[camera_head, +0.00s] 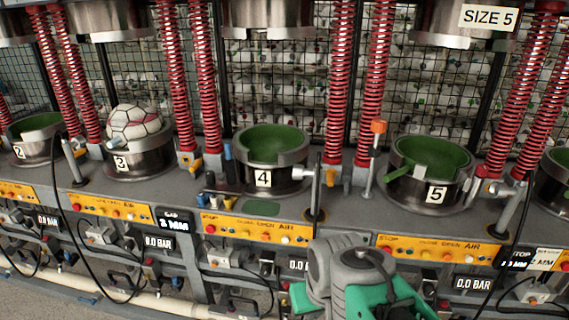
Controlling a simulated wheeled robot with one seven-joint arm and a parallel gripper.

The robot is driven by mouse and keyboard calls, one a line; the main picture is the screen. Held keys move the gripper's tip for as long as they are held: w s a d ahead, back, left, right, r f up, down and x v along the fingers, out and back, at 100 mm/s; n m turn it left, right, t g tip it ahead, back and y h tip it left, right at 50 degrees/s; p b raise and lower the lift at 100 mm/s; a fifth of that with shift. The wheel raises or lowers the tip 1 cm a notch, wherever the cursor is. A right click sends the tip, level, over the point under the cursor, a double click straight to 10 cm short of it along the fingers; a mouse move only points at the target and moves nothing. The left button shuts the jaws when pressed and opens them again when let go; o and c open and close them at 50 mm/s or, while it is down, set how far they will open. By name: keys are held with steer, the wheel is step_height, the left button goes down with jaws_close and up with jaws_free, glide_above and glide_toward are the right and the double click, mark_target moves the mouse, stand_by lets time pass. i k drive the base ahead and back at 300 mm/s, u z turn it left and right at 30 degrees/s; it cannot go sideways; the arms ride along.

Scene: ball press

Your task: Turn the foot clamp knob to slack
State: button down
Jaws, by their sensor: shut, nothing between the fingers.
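Which part is the foot clamp knob I cannot tell. An orange-topped rod (378,127) stands upright between cups 4 and 5. A pale cylindrical fitting (304,175) sticks out of the right side of cup 4 (262,180). A yellow fitting (195,163) is at the foot of the red springs left of cup 4. My grey and green arm reaches in at the bottom, right of centre, in front of the control panels. I cannot make out its fingers.
Cup 5 (436,196) is green-lined and empty; cup 3 (138,163) holds a white ball (133,122). Red springs (374,80) and black cables are upright obstacles. Yellow button panels (255,229) line the front, with pressure displays below. The grey ledge (350,208) is partly bare.

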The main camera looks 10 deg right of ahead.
mark_target(211, 180)
steer(key=u, duration=0.8)
steer(key=i, duration=1.15)
steer(key=u, duration=0.85)
